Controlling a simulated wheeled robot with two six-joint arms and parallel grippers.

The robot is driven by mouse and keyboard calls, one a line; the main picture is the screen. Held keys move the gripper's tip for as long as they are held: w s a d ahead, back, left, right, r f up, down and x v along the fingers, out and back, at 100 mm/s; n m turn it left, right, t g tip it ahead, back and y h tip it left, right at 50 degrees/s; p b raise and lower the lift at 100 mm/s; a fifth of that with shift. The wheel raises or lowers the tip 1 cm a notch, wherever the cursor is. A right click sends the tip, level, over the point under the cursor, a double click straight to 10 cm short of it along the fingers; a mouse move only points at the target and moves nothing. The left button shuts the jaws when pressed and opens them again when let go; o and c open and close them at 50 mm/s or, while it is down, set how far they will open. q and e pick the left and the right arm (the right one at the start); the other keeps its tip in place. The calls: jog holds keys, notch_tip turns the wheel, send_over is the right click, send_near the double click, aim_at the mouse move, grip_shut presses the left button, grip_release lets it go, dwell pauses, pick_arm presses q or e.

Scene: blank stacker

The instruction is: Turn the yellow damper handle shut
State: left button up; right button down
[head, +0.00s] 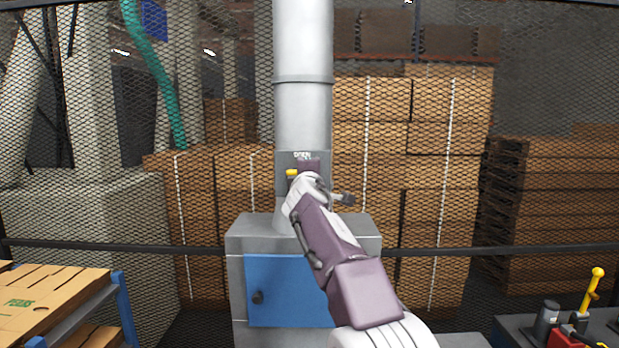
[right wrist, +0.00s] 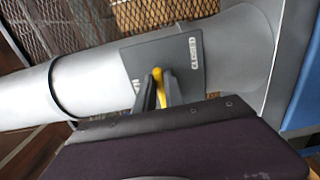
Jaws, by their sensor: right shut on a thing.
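The yellow damper handle (head: 292,173) is on a grey plate on the vertical metal duct (head: 302,115). In the head view only its yellow end shows; my right gripper and wrist cover the rest. The plate's upper edge carries a label (head: 302,155), partly readable as OPEN. In the right wrist view the handle (right wrist: 158,75) lies between the dark fingers of my right gripper (right wrist: 158,88), which is shut on it. The same view shows a CLOSED label (right wrist: 195,53) on the plate (right wrist: 185,75). My left gripper is not in view.
A grey cabinet with a blue door (head: 288,290) stands below the duct. A wire mesh fence (head: 550,80) with a dark rail runs behind, with stacked boxes (head: 430,140) beyond it. A yellow lever (head: 593,285) stands at lower right.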

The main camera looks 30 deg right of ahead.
jog(key=shift+f, duration=0.15)
dwell(0.3)
jog(key=c, duration=1.4)
grip_release()
jog(key=shift+c, duration=0.2)
jog(key=b+v, duration=0.4)
jog(key=v, duration=0.5)
